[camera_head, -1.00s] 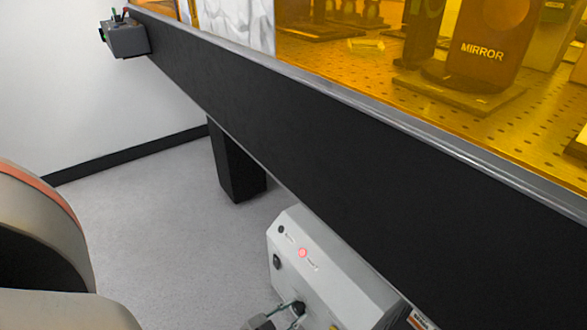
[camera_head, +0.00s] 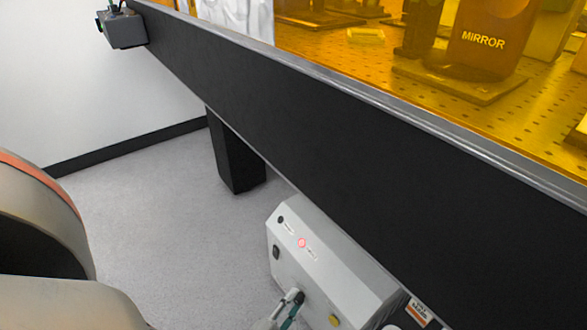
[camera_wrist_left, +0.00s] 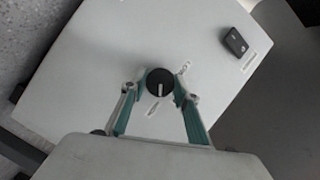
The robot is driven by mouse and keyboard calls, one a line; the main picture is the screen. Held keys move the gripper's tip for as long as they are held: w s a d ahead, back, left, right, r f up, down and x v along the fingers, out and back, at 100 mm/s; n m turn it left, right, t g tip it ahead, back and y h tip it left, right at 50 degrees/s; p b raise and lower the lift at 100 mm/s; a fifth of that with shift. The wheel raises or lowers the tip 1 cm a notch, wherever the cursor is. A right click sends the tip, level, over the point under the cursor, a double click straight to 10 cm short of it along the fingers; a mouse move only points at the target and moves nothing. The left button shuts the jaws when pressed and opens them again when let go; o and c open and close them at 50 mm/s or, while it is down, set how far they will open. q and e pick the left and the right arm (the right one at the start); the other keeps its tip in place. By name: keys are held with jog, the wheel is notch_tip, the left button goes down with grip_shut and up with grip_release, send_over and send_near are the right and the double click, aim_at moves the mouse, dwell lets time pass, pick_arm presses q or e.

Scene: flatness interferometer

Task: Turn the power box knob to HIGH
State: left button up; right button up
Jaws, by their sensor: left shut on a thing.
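The power box (camera_head: 325,265) is a pale grey box on the floor below the table edge, with a glowing red light (camera_head: 302,243) on its face. Its round black knob (camera_wrist_left: 160,80) has a white pointer line, which points towards the bottom of the left wrist view. Small labels lie at the knob's upper right and lower left, too small to read. My left gripper (camera_wrist_left: 160,88) has its teal-lined fingers on either side of the knob, shut on it. In the head view, my left gripper (camera_head: 287,308) reaches the box's face from below and covers the knob. My right gripper is out of view.
A black rocker switch (camera_wrist_left: 235,42) and a yellow button (camera_head: 334,320) are also on the box. The table's black side panel (camera_head: 300,130) runs diagonally above it. A black table leg (camera_head: 235,160) stands behind. The floor (camera_head: 150,215) left of the box is clear.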

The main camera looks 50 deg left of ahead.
pick_arm(q)
jog(key=shift+m, duration=0.5)
dwell(0.3)
jog(key=o, duration=1.1)
jog(key=shift+r, duration=0.1)
jog(key=shift+r, duration=1.2)
jog(key=shift+t, duration=0.3)
jog(key=r, duration=0.4)
jog(key=a+r, duration=0.1)
jog(key=r, duration=0.1)
jog(key=shift+r, duration=0.15)
jog(key=shift+d+r, duration=0.15)
jog(key=shift+r, duration=0.3)
jog(key=shift+d+r, duration=0.15)
jog(key=shift+d, duration=0.05)
jog(key=shift+c, duration=0.2)
